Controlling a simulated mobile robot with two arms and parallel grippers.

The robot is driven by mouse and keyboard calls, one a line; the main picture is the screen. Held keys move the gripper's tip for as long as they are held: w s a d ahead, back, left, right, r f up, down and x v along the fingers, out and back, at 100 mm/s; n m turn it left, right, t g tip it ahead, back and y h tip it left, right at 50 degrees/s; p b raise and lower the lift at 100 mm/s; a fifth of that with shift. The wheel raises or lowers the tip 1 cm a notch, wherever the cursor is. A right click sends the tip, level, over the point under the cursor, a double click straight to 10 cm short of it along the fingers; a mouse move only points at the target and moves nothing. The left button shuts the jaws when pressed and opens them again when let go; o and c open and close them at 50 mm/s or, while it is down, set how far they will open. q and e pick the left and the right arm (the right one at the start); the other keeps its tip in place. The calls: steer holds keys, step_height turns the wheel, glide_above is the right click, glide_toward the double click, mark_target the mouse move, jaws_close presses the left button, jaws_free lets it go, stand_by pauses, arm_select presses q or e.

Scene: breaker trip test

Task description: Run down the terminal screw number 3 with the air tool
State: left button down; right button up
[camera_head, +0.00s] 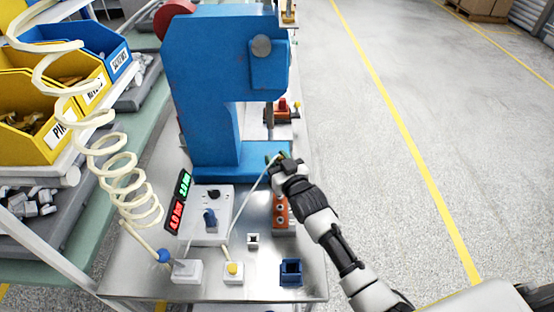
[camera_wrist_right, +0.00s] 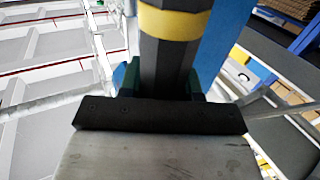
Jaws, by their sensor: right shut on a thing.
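My right gripper (camera_head: 277,160) is over the front right edge of the blue press base. In the right wrist view it is shut on a dark grey, faceted tool with a yellow band (camera_wrist_right: 178,50), which looks like the air tool. The tool's tip is hidden. A thin white line (camera_head: 252,200) runs from near the gripper down towards the white boxes. An orange block with dark round screws or holes (camera_head: 281,212) stands just in front of my right gripper, partly beside my wrist. Screw numbers are not readable. My left gripper is not in view.
The blue press (camera_head: 205,90) stands behind. A coiled cream hose (camera_head: 125,180) hangs left, beside yellow bins (camera_head: 30,135).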

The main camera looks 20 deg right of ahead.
steer(key=shift+f+b, duration=0.3)
steer(key=shift+f, duration=0.05)
stand_by(0.7)
steer(key=shift+s+f, duration=0.1)
steer(key=shift+f, duration=0.15)
stand_by(1.0)
step_height(320, 180, up, 8)
steer(key=p, duration=0.7)
steer(key=shift+f, duration=0.2)
